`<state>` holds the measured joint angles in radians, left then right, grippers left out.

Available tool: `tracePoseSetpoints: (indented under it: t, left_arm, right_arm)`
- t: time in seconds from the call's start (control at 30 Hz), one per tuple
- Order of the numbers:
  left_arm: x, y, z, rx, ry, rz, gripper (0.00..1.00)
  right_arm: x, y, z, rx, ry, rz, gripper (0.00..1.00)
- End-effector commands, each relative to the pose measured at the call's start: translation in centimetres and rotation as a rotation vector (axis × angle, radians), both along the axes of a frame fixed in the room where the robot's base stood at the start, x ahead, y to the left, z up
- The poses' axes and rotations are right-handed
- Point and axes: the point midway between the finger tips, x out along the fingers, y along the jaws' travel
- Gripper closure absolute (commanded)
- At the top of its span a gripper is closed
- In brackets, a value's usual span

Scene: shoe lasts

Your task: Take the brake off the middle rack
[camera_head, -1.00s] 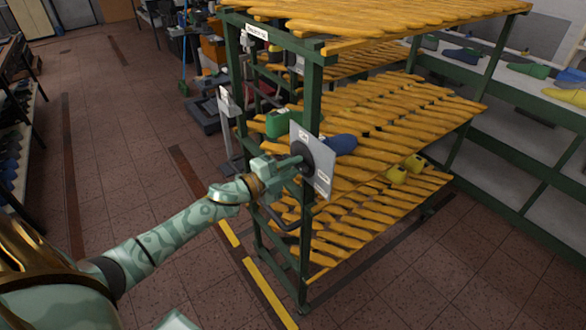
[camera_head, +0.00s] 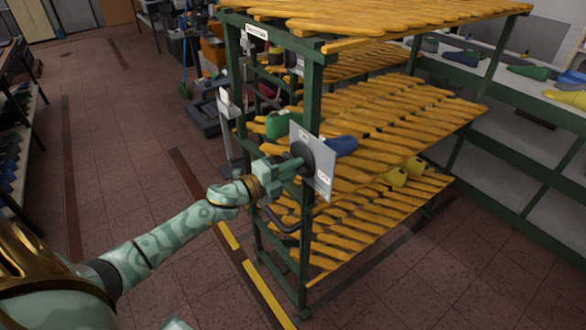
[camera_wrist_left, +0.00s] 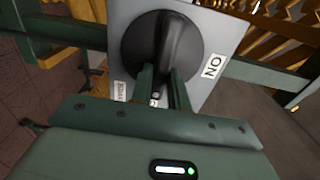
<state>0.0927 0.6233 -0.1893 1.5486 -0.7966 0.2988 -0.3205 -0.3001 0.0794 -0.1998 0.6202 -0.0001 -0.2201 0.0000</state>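A green-framed rack (camera_head: 312,95) with slatted yellow shelves stands in the middle of the head view. A grey plate (camera_head: 323,189) on its near post carries a round black knob. In the left wrist view, the knob (camera_wrist_left: 139,42) has a raised grip bar that runs roughly up and down. An "ON" label (camera_wrist_left: 212,66) is right of it, and a second label (camera_wrist_left: 120,91), too small to read, is at lower left. My left gripper (camera_head: 292,165) is at the knob; its fingers (camera_wrist_left: 163,85) are on both sides of the bar, apparently closed on it. My right gripper is out of view.
A blue shoe last (camera_head: 342,145) and a green one (camera_head: 279,123) lie on the rack behind the plate. Yellow lasts (camera_head: 397,176) sit lower right. A green shelf unit (camera_head: 510,95) stands at right. Yellow floor tape (camera_head: 265,290) runs beside the rack; the floor to the left is open.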

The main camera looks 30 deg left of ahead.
Motion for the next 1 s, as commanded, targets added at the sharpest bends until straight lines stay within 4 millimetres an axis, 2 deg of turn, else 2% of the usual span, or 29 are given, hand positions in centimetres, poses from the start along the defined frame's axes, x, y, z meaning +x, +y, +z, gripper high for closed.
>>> tracePoseSetpoints:
  t: [0.03, 0.07, 0.1, 0.37, 0.47, 0.57, 0.9, 1.0]
  left_arm:
    - [-0.1, 0.0, -0.2, 0.003, 0.003, 0.000, 0.72]
    - [-0.1, 0.0, -0.2, 0.003, 0.003, 0.000, 0.63]
    - [-0.1, 0.0, -0.2, 0.003, 0.003, 0.000, 0.61]
    - [-0.1, 0.0, -0.1, 0.001, 0.002, 0.000, 0.61]
    - [-0.7, 0.3, -0.2, 0.001, 0.003, -0.001, 0.61]
    - [-2.3, 0.9, -0.3, 0.002, 0.005, 0.000, 0.61]
    - [-10.7, 4.3, -0.4, 0.002, 0.008, -0.001, 0.61]
    - [-12.6, 5.1, -0.3, 0.000, 0.006, 0.000, 0.61]
  right_arm:
    - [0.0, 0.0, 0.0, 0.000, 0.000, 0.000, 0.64]
    - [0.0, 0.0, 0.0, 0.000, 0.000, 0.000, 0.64]
    - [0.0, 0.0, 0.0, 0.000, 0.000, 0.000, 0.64]
    - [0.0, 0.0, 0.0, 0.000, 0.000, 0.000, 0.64]
    - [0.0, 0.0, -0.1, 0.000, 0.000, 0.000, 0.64]
    - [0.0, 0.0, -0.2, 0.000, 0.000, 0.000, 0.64]
    - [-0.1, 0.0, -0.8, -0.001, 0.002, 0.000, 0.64]
    - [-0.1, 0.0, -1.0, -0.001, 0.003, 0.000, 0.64]
